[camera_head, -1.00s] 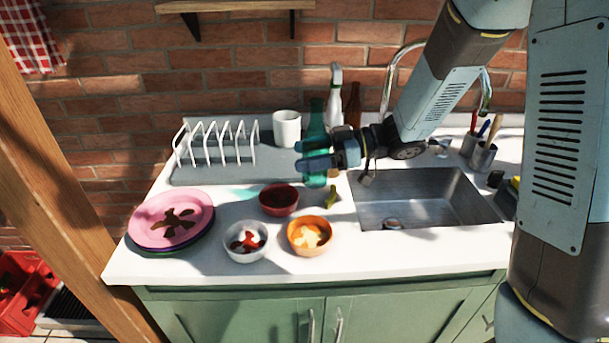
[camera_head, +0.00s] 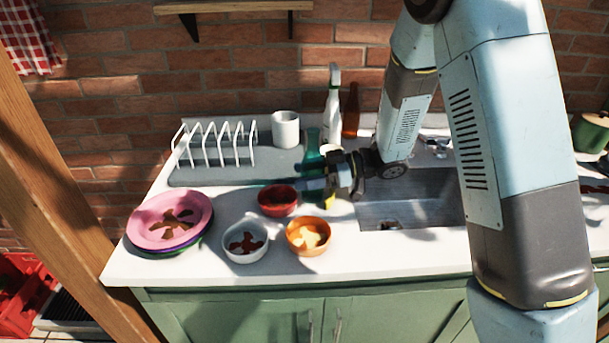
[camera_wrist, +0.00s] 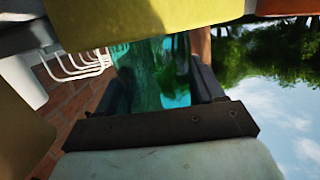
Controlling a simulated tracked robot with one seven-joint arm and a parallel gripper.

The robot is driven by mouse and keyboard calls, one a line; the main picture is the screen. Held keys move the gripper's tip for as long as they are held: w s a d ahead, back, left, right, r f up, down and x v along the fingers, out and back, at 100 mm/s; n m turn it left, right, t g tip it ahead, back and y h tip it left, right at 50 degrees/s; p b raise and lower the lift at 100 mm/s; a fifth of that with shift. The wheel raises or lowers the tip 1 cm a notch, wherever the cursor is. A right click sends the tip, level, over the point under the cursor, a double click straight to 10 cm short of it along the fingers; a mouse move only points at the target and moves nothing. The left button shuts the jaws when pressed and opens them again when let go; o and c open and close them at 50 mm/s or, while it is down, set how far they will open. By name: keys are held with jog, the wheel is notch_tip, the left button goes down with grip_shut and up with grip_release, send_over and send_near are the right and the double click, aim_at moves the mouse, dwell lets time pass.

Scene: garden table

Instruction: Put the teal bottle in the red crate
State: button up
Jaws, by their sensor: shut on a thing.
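The teal bottle (camera_head: 312,146) is roughly upright over the counter between the dish rack and the sink. My gripper (camera_head: 318,185) is shut on it from the right, and hides much of its lower part. I cannot tell whether its base touches the counter. In the wrist view the teal, see-through bottle (camera_wrist: 155,75) fills the space between the fingers (camera_wrist: 165,95). The red crate (camera_head: 20,295) stands low at the far left, beyond the wooden post, partly cut off by the picture's edge.
A dark red bowl (camera_head: 278,201), a white bowl (camera_head: 245,242) and an orange bowl (camera_head: 309,236) stand close in front. Pink-topped stacked plates (camera_head: 170,220) are at the left. Behind are a white rack (camera_head: 214,146), a mug (camera_head: 285,130) and a spray bottle (camera_head: 332,105). The wooden post (camera_head: 60,190) slants before the crate.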

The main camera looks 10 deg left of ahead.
jog(key=shift+f, duration=0.15)
jog(key=o, duration=1.2)
